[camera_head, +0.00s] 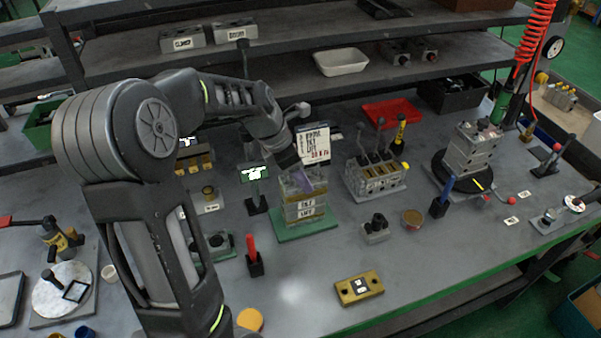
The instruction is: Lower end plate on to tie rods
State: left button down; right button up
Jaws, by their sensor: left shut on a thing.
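A stack of labelled valve blocks (303,208) stands on a green base plate (284,235) in the middle of the bench. My left gripper (306,176) reaches down from the upper left to the top of this stack. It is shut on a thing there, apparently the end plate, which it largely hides. The upper part of the stack looks pale and yellowish, with a purple tint beside the fingers. I cannot make out the tie rods or tell whether the plate touches them. My right gripper is not in view.
A lever valve bank (375,178) and a grey block stack on a black turntable (470,185) stand to the right. A brass plate (359,288) lies near the front edge. A sign (314,143) stands behind.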

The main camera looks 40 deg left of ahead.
pick_arm(q)
jog(key=shift+c, duration=2.4)
grip_release()
jog(key=v, duration=0.7)
jog(key=shift+s+a+r, duration=0.1)
jog(key=shift+r, duration=0.3)
